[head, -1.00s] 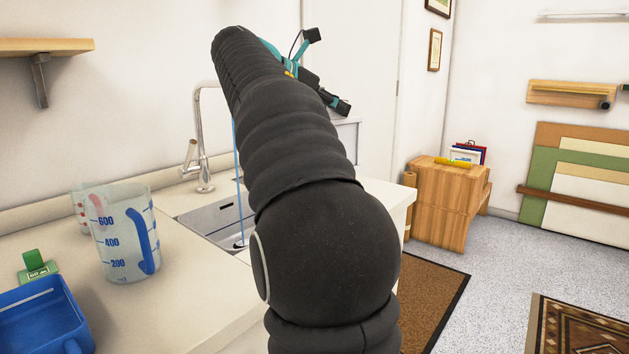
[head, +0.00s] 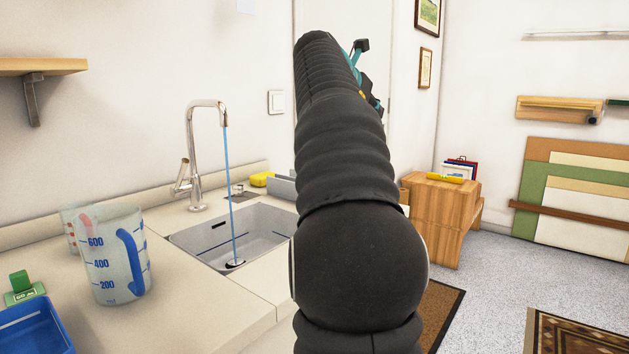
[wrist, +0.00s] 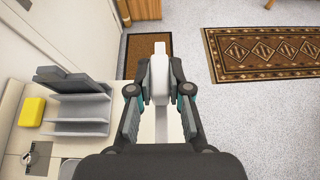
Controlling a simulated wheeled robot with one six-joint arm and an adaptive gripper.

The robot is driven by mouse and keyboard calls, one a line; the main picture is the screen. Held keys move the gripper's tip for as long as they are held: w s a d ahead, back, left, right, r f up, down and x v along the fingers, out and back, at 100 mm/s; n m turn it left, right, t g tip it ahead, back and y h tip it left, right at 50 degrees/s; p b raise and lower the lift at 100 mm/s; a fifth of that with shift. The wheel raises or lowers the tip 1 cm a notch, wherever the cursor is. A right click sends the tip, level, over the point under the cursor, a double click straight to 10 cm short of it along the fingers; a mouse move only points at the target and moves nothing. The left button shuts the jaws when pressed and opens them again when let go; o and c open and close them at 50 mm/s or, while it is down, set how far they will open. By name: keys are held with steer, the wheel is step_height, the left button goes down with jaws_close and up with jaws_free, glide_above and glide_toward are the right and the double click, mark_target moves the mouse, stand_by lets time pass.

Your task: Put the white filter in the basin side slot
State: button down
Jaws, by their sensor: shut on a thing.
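A white piece (wrist: 160,80), which looks like the white filter, is held upright between the two fingers of my gripper (wrist: 160,86) in the wrist view. The gripper is shut on it, over the floor past the counter's edge. In the head view my gripper (head: 364,80) shows only in part behind my dark arm, and the filter is hidden there. The basin (head: 205,243) is set in the counter, left of my arm. A dark narrow slot (head: 219,225) shows in its back wall. A small metal plate with a dark opening (head: 240,193) lies behind the basin.
A tap (head: 192,150) runs blue water into the basin. A measuring jug (head: 110,265) and a blue tub (head: 35,325) stand at left. A yellow sponge (wrist: 32,112) and a grey rack (wrist: 75,128) lie on the counter. A wooden cabinet (head: 435,225) stands beyond.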

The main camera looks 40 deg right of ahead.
steer(key=w+a+f+b, duration=0.2)
steer(key=w+a+f, duration=0.2)
steer(key=w+f, duration=0.6)
steer(key=shift+f, duration=0.25)
steer(key=shift+a+f, duration=0.1)
steer(key=c, duration=1.1)
jaws_free()
